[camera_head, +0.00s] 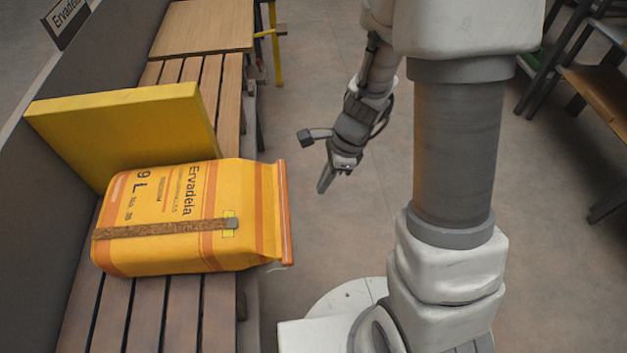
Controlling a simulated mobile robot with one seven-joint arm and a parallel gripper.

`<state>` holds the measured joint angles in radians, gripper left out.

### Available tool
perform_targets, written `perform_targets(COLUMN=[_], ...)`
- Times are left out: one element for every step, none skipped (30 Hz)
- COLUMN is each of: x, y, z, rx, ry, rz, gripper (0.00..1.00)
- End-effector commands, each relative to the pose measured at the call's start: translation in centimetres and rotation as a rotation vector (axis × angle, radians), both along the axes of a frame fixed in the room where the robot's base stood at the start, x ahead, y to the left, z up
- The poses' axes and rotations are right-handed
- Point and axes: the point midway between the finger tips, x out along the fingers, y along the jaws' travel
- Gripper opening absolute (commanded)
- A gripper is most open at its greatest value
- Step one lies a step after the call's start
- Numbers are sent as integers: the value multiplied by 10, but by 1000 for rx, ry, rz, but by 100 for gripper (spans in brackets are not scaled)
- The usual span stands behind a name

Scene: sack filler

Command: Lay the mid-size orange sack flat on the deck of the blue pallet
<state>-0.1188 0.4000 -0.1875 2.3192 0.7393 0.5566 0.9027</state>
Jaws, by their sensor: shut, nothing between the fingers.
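One orange sack (190,218) lies on its side on a slatted wooden bench at the left. Its printed face is up, and a brown strap (160,229) with a small buckle crosses it. Its closed, seamed end (284,213) points right and reaches past the bench edge. My gripper (318,160) is shut and empty over the floor, to the right of the sack and apart from it. No blue pallet is in view. With no other sack in view, I cannot compare sizes.
A yellow panel (120,125) leans behind the sack. The slatted bench (172,310) runs along a grey wall (60,110), with a wooden board (203,27) at its far end. Dark-framed wooden furniture (598,92) stands at the right. The floor between is clear.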

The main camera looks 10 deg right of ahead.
Motion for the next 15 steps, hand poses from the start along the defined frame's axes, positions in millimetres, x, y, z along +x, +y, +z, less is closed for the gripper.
perform_targets(x=[-1, -1, -1, -1, -1, -1, -1, -1, 0, 0, 0, 0, 1, 1, 1], y=[3, 5, 7, 9, 11, 13, 15, 17, 20, 21, 23, 29, 35, 39, 45], z=[-16, -22, -31, -37, -44, -52, -59, -65, -73, -78, -84, -82, -79, -78, -78], rx=[0, 0, 0, 0, 0, 0, 0, 0, 0, 0, 0, 1, 1, 1, 1], ry=[5, 5, 4, 4, 5, 4, 4, 4, 4, 3, 4, 1, -1, -1, -1], rz=[1, 1, 1, 2, 4, 2, 2, 2, 4, 3, 2, 7, 10, 9, 10], gripper=[0, 0, 0, 0, 0, 0, 0, 0, 0, 0, 0, 0, 0, 0, 0])
